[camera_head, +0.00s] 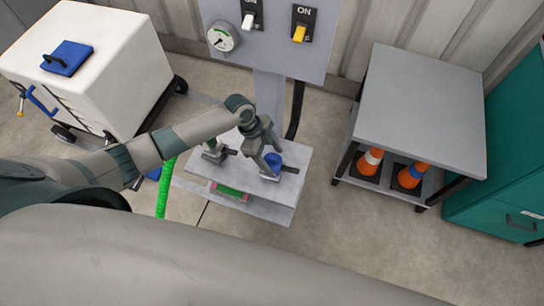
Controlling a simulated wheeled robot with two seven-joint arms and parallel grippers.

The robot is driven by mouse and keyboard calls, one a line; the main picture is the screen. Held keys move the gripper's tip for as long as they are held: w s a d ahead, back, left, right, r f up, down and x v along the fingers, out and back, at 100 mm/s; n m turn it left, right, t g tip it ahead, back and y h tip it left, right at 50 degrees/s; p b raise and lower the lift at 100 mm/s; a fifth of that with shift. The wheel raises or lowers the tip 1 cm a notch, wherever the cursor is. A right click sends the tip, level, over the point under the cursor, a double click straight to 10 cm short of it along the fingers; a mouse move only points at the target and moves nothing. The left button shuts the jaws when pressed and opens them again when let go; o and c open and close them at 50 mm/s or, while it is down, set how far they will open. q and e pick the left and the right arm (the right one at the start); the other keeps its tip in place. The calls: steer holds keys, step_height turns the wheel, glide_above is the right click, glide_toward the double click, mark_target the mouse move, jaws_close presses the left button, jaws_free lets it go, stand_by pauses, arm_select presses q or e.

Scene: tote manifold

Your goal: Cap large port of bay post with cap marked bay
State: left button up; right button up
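The bay post's light grey shelf (207,166) stands below the grey panel. A blue round cap (273,160) is at the right port fitting (289,169); I cannot tell whether it is seated, and no marking is readable. My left gripper (271,161) reaches down over this fitting. Its fingers are apart with the blue cap between or right beside them; whether they grip it is unclear. Another grey fitting (213,152) sits on the left of the shelf. My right gripper is out of view.
A panel (270,48) with a gauge (222,38) and two switches is behind the shelf. A green hose (165,188) hangs at left. A white cart (110,45) stands left; a grey table (420,110) with cones below and a teal cabinet (515,170) stand right.

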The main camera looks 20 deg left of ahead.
arm_select(q)
steer(key=shift+o, duration=0.6)
steer(key=b+v, duration=0.2)
steer(key=v, duration=1.5)
steer(key=shift+r+b, duration=0.25)
steer(key=shift+b, duration=0.1)
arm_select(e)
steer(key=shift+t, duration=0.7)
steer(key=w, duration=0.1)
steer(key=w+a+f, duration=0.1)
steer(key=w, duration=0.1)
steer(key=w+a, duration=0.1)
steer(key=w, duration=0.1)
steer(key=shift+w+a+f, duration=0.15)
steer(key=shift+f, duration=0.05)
arm_select(q)
steer(key=shift+c, duration=0.2)
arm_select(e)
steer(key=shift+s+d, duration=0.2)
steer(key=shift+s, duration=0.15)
